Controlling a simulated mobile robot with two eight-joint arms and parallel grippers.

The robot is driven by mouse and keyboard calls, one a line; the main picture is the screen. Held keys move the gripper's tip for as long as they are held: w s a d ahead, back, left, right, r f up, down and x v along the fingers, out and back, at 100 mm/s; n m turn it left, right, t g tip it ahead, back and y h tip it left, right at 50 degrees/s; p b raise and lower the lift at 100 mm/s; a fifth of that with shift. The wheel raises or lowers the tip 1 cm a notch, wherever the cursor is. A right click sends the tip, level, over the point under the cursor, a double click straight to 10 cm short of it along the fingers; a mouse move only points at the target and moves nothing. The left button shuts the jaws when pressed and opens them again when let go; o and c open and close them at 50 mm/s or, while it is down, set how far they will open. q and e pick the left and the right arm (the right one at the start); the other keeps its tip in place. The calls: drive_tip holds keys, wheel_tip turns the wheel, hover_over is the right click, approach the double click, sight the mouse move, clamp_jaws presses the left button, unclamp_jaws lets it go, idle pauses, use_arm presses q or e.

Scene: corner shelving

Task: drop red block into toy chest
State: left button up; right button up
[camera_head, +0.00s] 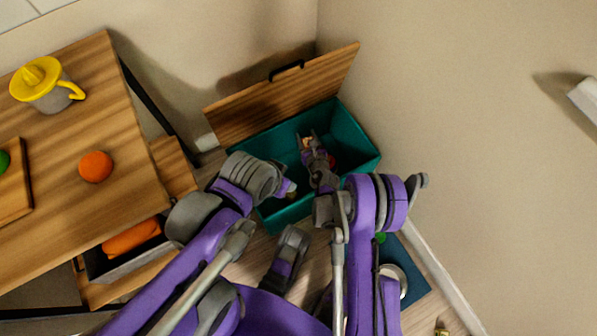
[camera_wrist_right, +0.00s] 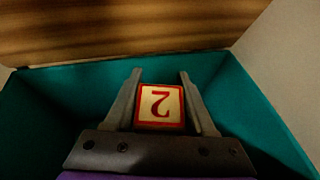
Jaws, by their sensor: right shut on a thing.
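The toy chest (camera_head: 357,151) is a teal box in the corner with its wooden lid (camera_head: 290,92) raised at the back. My right gripper (camera_head: 307,140) is over the chest's opening, pointing toward the lid. In the right wrist view it is shut on the red block (camera_wrist_right: 160,106), a cream-faced cube with red edges and a red figure. The block sits between the fingertips, with the teal walls around it. In the head view it is small and partly hidden. My left gripper (camera_head: 290,189) is near the chest's front left edge; its fingers are too unclear to read.
A wooden table (camera_head: 75,130) at left holds a grey and yellow juicer (camera_head: 48,86) and an orange ball (camera_head: 95,166). An open drawer below holds an orange item (camera_head: 131,238). A blue mat (camera_head: 412,283) lies right of my arm. A small red thing (camera_head: 331,160) shows beside the right gripper.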

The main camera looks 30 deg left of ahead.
drive_tip(key=shift+f, duration=0.6)
drive_tip(key=o, duration=1.4)
drive_tip(key=shift+d+r, duration=0.1)
